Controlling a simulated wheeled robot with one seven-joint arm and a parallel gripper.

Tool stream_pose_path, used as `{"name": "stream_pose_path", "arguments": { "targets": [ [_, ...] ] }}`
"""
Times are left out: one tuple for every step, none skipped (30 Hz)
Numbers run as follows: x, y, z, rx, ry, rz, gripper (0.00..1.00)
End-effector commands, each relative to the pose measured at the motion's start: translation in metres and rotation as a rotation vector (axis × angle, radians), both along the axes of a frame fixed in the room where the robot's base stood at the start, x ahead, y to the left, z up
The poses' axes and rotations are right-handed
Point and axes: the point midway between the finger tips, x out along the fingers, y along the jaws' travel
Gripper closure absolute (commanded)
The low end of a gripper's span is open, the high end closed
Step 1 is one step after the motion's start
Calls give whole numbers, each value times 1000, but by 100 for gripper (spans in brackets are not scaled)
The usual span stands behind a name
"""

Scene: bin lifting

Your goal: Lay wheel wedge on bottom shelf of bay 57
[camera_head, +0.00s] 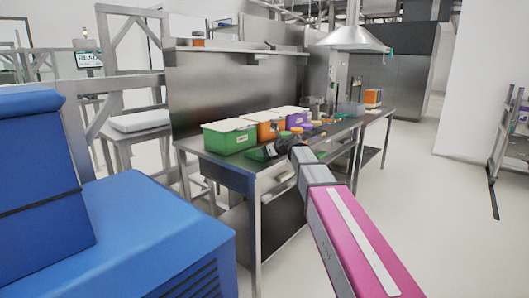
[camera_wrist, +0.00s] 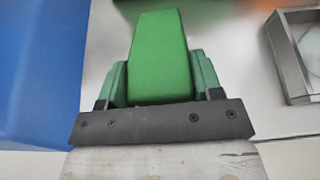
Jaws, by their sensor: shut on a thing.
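A green block, apparently the wheel wedge (camera_wrist: 160,55), sits between the two fingers of my gripper (camera_wrist: 162,78) in the wrist view. The fingers are shut on its sides, and its far end sticks out beyond them. In the head view my gripper (camera_head: 275,145) is over the near edge of the steel table (camera_head: 245,166). A patch of green shows beside it there, but it is too small to tell clearly. No label for bay 57 can be read. A shelf rack (camera_head: 512,140) is cut off at the right edge of the head view.
A green bin (camera_head: 228,138), an orange bin (camera_head: 264,127) and a purple bin (camera_head: 297,119) stand along the table's back. A metal tray (camera_wrist: 292,60) is at the right in the wrist view. A range hood (camera_head: 352,40) hangs behind. The floor at right is clear.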

Motion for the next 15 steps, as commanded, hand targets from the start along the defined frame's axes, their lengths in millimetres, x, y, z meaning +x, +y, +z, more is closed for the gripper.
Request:
{"name": "stream_pose_path", "arguments": {
  "targets": [
    [0,0,1,1,-1,0,76],
    [0,0,1,1,-1,0,76],
    [0,0,1,1,0,0,76],
    [0,0,0,1,0,0,76],
    [0,0,0,1,0,0,76],
    [0,0,-1,1,0,0,76],
    [0,0,-2,1,1,0,37],
    [0,0,-2,0,0,0,28],
    [0,0,-2,0,0,0,15],
    [0,0,-2,0,0,0,15],
    [0,0,-2,0,0,0,15],
    [0,0,-2,0,0,0,15],
    [0,0,-2,0,0,0,15],
    [0,0,-2,0,0,0,15],
    [0,0,-2,0,0,0,15]
  ]
}}
